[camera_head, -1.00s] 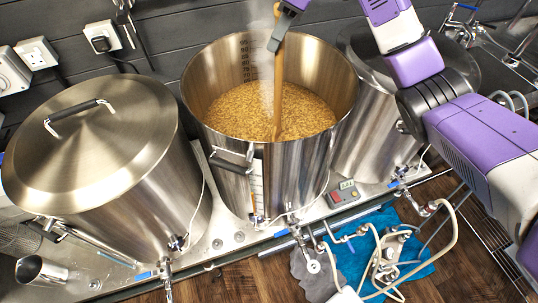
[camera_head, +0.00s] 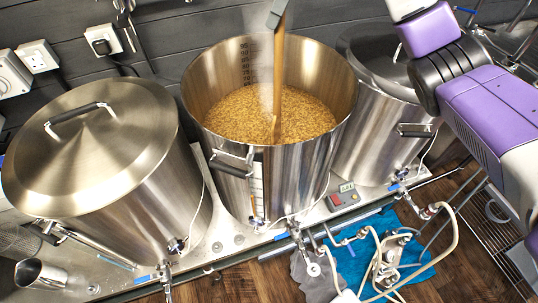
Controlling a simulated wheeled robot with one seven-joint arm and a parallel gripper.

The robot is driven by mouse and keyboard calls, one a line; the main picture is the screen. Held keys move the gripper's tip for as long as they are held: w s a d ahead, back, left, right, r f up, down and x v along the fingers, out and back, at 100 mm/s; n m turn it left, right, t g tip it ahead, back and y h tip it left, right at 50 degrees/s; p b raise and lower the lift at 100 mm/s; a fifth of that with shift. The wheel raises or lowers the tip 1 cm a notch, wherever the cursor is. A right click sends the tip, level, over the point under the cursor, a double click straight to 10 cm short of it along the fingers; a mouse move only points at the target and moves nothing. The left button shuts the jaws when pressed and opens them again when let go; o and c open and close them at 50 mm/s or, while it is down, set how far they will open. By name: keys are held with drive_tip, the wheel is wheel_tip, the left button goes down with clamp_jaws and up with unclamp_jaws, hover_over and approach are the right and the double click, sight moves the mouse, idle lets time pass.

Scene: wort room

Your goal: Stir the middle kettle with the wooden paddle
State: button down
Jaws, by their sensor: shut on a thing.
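The middle kettle (camera_head: 305,158) is an open steel pot with grain mash (camera_head: 240,112) inside and volume marks on its inner wall. The wooden paddle (camera_head: 279,75) stands nearly upright in it, its lower end in the mash toward the near side. My gripper (camera_head: 277,14) is at the top edge of the view, shut on the paddle's upper part above the kettle. Only the gripper's end shows; the rest is cut off by the frame. The paddle's submerged end is hidden. Faint steam rises around the paddle.
A lidded kettle (camera_head: 95,150) stands at the left, and another lidded kettle (camera_head: 375,130) at the right, behind my arm. Hoses and a pump lie on a blue cloth (camera_head: 365,262) in front. A small controller (camera_head: 342,196) sits at the bench edge. Sockets are on the dark wall.

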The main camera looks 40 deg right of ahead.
wheel_tip(320, 180, up, 30)
idle(1.2)
drive_tip(key=shift+s, duration=0.15)
idle(0.6)
